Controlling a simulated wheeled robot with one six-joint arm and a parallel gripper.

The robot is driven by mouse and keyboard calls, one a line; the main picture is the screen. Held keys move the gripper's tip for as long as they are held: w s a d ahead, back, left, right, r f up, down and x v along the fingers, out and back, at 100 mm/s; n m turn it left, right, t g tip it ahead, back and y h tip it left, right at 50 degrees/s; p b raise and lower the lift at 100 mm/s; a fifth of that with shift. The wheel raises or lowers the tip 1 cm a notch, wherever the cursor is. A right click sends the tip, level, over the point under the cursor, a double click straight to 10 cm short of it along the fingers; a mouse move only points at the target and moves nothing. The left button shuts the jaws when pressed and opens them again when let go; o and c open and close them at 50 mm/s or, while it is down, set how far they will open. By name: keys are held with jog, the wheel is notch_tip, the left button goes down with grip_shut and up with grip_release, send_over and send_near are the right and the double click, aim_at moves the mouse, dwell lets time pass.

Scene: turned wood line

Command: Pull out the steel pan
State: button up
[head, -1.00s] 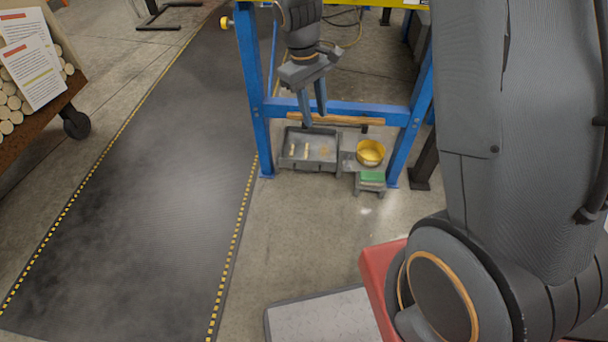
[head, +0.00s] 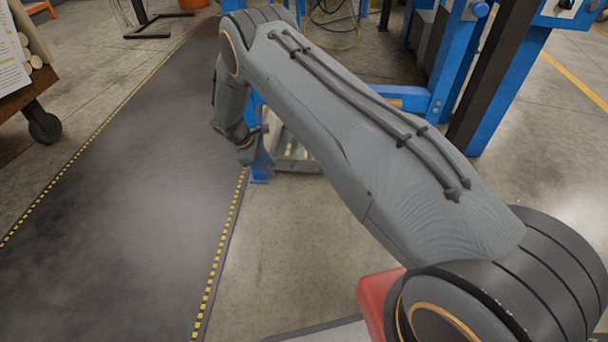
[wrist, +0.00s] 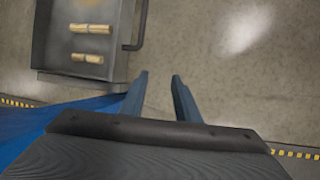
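The steel pan (wrist: 110,58) is a grey open tray with several short turned wood pieces in it. It fills the upper left of the wrist view, and its dark bar handle (wrist: 141,28) stands out from its right wall. In the head view only a strip of the pan (head: 296,165) shows; my arm hides the rest. My gripper (wrist: 160,76) is open and empty, with clear floor between its fingers. The fingertips lie just below the handle in the wrist view, apart from it. In the head view my gripper (head: 260,162) hangs low beside a blue bench leg.
The blue bench frame (head: 408,98) stands around and behind the pan, largely covered by my arm. A dark floor mat (head: 130,220) with yellow-dashed edges lies at left. The concrete floor (head: 285,240) in front is clear. A wheeled wood cart (head: 42,100) is at far left.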

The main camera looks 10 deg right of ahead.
jog(key=f, duration=0.1)
jog(key=b, duration=0.3)
send_near(305, 172)
jog(key=x, duration=0.3)
jog(key=shift+d+b+x, duration=0.2)
jog(key=shift+b+x, duration=0.45)
jog(key=shift+x, duration=0.5)
jog(key=shift+d+b+x, duration=0.2)
jog(key=shift+b+x, duration=0.4)
jog(key=shift+x, duration=0.6)
jog(key=shift+r, duration=0.2)
grip_shut()
